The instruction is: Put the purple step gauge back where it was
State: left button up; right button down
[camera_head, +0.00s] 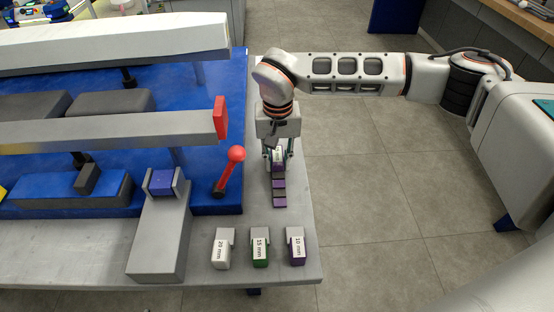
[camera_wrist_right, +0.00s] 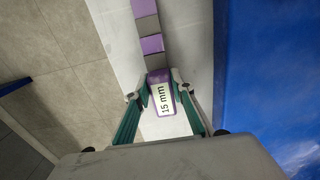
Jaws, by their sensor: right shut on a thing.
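The purple step gauge (camera_head: 279,190) is a bar of alternating purple and grey steps near the right end of the grey table. In the right wrist view its labelled end (camera_wrist_right: 161,97) reads "15 mm", and the stepped part (camera_wrist_right: 149,30) runs away from the hand. My right gripper (camera_head: 278,153) points down and is shut on this labelled end, with one green-grey finger on each side in the wrist view (camera_wrist_right: 160,88). I cannot tell whether the gauge touches the table. My left gripper is not in view.
Three blocks stand at the table's front: white "20 mm" (camera_head: 222,250), green "15 mm" (camera_head: 260,248) and purple "10 mm" (camera_head: 296,247). A grey fixture (camera_head: 158,240) with a purple-blue block, a red-knobbed lever (camera_head: 230,170) and a blue plate (camera_head: 235,110) lie left of the gauge.

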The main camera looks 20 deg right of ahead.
aim_at(277, 159)
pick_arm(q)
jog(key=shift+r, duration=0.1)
pick_arm(e)
jog(key=shift+r, duration=0.15)
jog(key=c, duration=1.8)
grip_release()
jog(key=shift+c, duration=0.2)
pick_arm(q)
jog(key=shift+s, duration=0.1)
pick_arm(e)
jog(key=shift+o, duration=0.6)
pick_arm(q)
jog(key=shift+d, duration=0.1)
pick_arm(e)
notch_tip(277, 159, up, 4)
jog(key=shift+w+r+p, duration=0.1)
jog(key=shift+r+p, duration=0.05)
jog(key=shift+p, duration=0.35)
pick_arm(q)
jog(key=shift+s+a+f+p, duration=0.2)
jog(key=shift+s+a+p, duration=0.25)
jog(key=shift+p, duration=0.2)
pick_arm(e)
notch_tip(277, 159, up, 8)
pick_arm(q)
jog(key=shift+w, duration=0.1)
pick_arm(e)
jog(key=shift+s+f, duration=0.2)
